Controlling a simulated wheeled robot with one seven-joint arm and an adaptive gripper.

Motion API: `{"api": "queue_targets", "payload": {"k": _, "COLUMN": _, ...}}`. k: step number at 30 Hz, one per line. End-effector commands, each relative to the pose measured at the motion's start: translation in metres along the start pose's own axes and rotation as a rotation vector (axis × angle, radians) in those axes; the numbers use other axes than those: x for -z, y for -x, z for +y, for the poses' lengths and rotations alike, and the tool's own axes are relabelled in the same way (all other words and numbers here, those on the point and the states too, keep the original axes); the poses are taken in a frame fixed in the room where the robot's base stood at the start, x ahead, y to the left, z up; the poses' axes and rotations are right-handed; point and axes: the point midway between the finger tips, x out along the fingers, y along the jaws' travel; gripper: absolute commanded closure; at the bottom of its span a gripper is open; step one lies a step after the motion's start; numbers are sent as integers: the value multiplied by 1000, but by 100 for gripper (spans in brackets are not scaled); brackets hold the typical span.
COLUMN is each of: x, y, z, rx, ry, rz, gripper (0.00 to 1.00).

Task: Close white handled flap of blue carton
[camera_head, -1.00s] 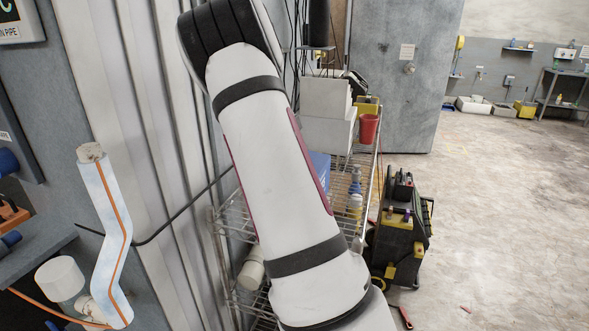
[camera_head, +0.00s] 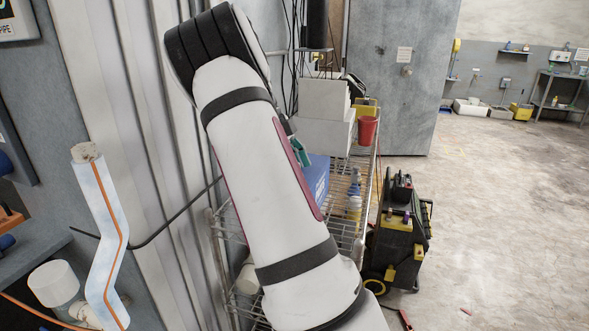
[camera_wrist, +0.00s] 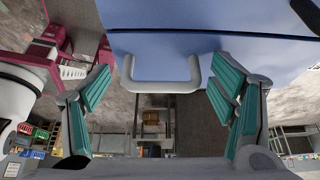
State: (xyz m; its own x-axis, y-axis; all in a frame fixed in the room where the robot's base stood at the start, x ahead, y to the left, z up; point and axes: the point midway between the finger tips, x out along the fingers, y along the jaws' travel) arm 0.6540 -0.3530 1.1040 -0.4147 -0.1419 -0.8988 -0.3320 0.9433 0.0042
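The blue carton (camera_head: 319,176) sits on the wire rack in the head view, partly hidden behind my arm. In the wrist view its blue face (camera_wrist: 215,50) fills the top, with a seam line across it. The white handle (camera_wrist: 160,86), a U-shaped bar, projects from the edge of this blue face. My gripper (camera_wrist: 160,78) is open, with one teal-padded finger on each side of the handle. Gaps show between both fingers and the handle. In the head view only a small teal part of my gripper (camera_head: 300,152) shows beside my arm, near the carton.
White boxes (camera_head: 323,115) and a red cup (camera_head: 367,130) stand on the rack (camera_head: 350,225) around the carton. Bottles (camera_head: 354,205) stand on the rack too. A black and yellow tool cart (camera_head: 402,235) is right of it. The floor farther right is mostly clear.

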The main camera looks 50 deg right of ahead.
Motion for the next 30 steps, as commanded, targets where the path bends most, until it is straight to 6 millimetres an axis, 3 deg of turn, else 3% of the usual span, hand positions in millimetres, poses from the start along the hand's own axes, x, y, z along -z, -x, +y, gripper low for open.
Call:
{"api": "queue_targets", "payload": {"k": 10, "x": 0, "y": 14, "z": -2, "rx": 5, "ry": -1, "rz": -3, "gripper": 22}}
{"api": "queue_targets", "payload": {"k": 22, "x": 0, "y": 91, "z": -1, "rx": 5, "ry": -1, "rz": -2, "gripper": 22}}
{"api": "queue_targets", "payload": {"k": 30, "x": 0, "y": 117, "z": -1, "rx": 2, "ry": -1, "rz": -1, "gripper": 22}}
